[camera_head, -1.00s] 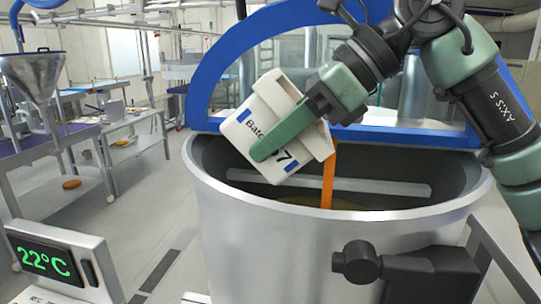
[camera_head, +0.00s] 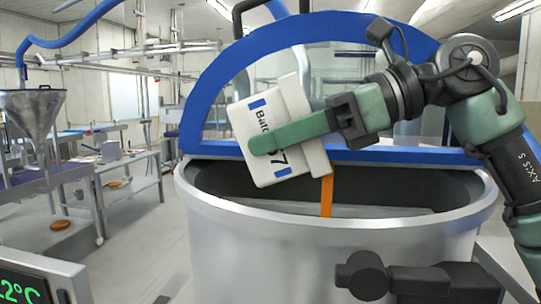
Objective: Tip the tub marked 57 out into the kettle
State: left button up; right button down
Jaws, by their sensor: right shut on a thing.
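The white tub (camera_head: 262,130), labelled "Batch" with a 7 showing and the digit before it covered by my finger, is tilted over the kettle opening. My right gripper (camera_head: 290,134) is shut on the tub. An orange stream (camera_head: 327,193) runs down from the tub's lower right side into the kettle. The kettle (camera_head: 330,245) is a large grey metal vessel with a wide open top. Its contents are hidden behind the front rim in this view. My left gripper is not in view.
A blue curved frame (camera_head: 214,78) stands behind the kettle opening. A dark handle fitting (camera_head: 365,275) juts from the kettle front. A temperature display (camera_head: 22,290) is at lower left. A steel funnel (camera_head: 33,110) and tables stand at left, with open floor between.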

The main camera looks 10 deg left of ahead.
jog(key=shift+d+y+b, duration=0.25)
jog(key=shift+y+b, duration=0.25)
jog(key=shift+b, duration=0.3)
jog(key=shift+d+r+y+b, duration=0.15)
jog(key=shift+r+y+b, duration=0.05)
jog(key=shift+y+b, duration=0.25)
jog(key=shift+f, duration=0.1)
dwell(4.2)
